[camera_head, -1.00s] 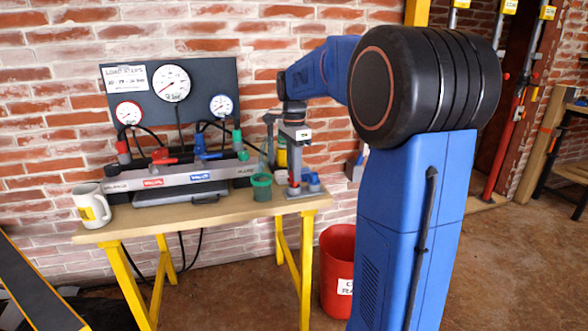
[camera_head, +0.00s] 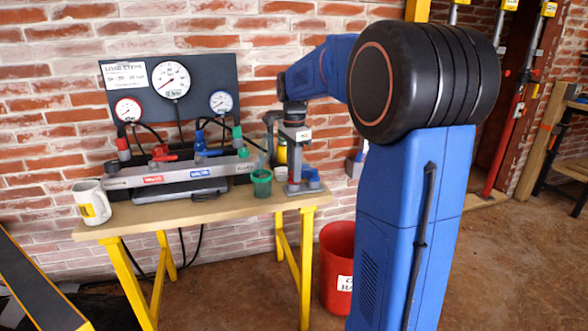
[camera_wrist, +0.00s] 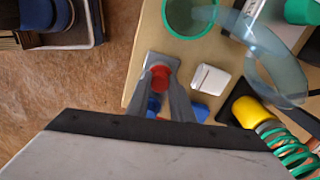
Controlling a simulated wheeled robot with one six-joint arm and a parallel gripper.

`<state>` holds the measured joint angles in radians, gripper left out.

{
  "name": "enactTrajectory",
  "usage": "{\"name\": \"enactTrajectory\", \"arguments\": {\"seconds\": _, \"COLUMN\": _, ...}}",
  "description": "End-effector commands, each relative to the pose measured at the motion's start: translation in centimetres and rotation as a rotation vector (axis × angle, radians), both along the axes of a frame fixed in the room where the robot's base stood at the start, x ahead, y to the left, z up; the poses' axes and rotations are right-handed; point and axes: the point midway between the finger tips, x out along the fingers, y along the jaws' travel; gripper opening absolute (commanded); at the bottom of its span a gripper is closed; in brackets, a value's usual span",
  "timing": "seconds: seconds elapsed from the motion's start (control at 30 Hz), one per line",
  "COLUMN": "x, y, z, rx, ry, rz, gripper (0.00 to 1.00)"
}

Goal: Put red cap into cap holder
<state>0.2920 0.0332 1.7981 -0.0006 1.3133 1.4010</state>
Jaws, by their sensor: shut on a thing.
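In the wrist view, the red cap (camera_wrist: 160,78) sits between the tips of my gripper (camera_wrist: 161,84), which is shut on it. A grey surface (camera_wrist: 153,58), perhaps part of the cap holder, shows just beyond the cap. I cannot tell whether the cap touches it. Blue caps or parts (camera_wrist: 200,111) lie beside and partly behind the fingers. In the head view, my gripper (camera_head: 293,186) points down low over the table's right end, close to the blue parts (camera_head: 311,178). The red cap is too small to make out there.
A green cup (camera_wrist: 190,14) and a small white block (camera_wrist: 210,78) are close by. A clear curved object and a yellow part (camera_wrist: 250,112) with green coil lie right. The gauge rig (camera_head: 180,177) and white mug (camera_head: 91,203) stand left on the table (camera_head: 235,210).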

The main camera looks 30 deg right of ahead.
Motion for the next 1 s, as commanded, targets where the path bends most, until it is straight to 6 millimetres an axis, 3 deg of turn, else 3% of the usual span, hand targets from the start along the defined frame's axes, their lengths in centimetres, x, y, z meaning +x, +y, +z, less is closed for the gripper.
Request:
{"name": "enactTrajectory", "arguments": {"seconds": 0.73, "x": -0.02, "y": 0.00, "z": -0.24, "rx": 0.000, "ry": 0.001, "rz": 0.000, "gripper": 0.00}}
{"name": "enactTrajectory", "arguments": {"seconds": 0.77, "x": -0.02, "y": 0.00, "z": -0.24, "rx": 0.000, "ry": 0.001, "rz": 0.000, "gripper": 0.25}}
{"name": "enactTrajectory", "arguments": {"seconds": 0.83, "x": -0.02, "y": 0.00, "z": -0.24, "rx": 0.000, "ry": 0.001, "rz": 0.000, "gripper": 0.42}}
{"name": "enactTrajectory", "arguments": {"seconds": 1.0, "x": -0.01, "y": 0.00, "z": -0.23, "rx": 0.000, "ry": 0.001, "rz": 0.000, "gripper": 0.42}}
